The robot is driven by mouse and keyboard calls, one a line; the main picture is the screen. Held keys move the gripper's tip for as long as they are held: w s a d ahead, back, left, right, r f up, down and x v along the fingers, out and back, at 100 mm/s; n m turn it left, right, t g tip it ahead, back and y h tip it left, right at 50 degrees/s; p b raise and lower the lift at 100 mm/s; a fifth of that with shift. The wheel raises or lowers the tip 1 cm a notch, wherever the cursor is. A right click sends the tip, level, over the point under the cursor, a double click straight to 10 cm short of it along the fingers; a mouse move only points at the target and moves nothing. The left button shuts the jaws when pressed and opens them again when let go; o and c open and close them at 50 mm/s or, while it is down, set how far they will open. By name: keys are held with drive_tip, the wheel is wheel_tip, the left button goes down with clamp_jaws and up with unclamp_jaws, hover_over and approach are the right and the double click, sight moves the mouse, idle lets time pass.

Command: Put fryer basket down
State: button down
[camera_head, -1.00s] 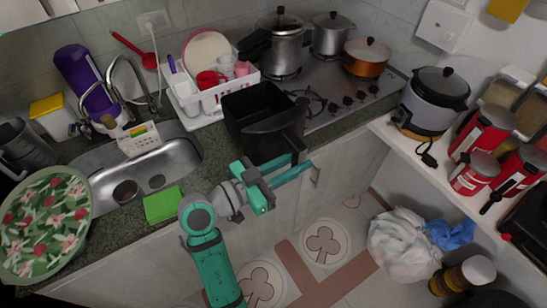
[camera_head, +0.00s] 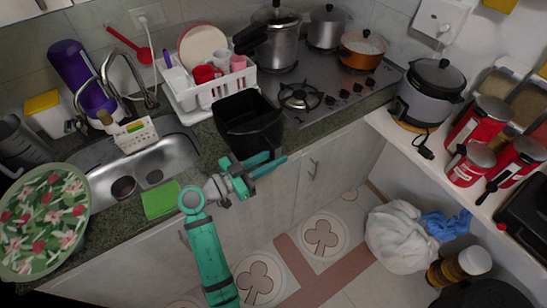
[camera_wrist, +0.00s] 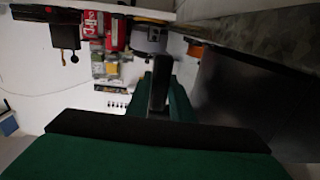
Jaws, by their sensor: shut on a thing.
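The fryer basket (camera_head: 248,122) is a black, open-topped box at the front of the counter, between the dish rack and the stove. Its opening faces up toward the head camera. I cannot tell whether its bottom touches the counter. My gripper (camera_head: 276,160) is at the basket's lower front, past the counter edge. In the wrist view, a black bar (camera_wrist: 160,85), which looks like the basket's handle, lies between the green fingers. The gripper is shut on it. In the head view the handle is hidden or too dark to make out.
A white dish rack (camera_head: 215,90) with cups and a plate stands behind the basket. The stove burner (camera_head: 300,97) to the right is bare. A pressure cooker (camera_head: 275,40) and an orange pan (camera_head: 362,48) stand farther back. A green sponge (camera_head: 160,200) lies near the sink.

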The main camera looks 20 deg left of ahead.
drive_tip(key=shift+f, duration=0.3)
drive_tip(key=c, duration=1.6)
unclamp_jaws()
drive_tip(key=shift+o, duration=0.2)
drive_tip(key=shift+r, duration=0.1)
drive_tip(key=shift+a+r, duration=0.1)
drive_tip(key=v, duration=1.1)
drive_tip(key=shift+s+a, duration=0.2)
drive_tip(key=shift+s, duration=0.15)
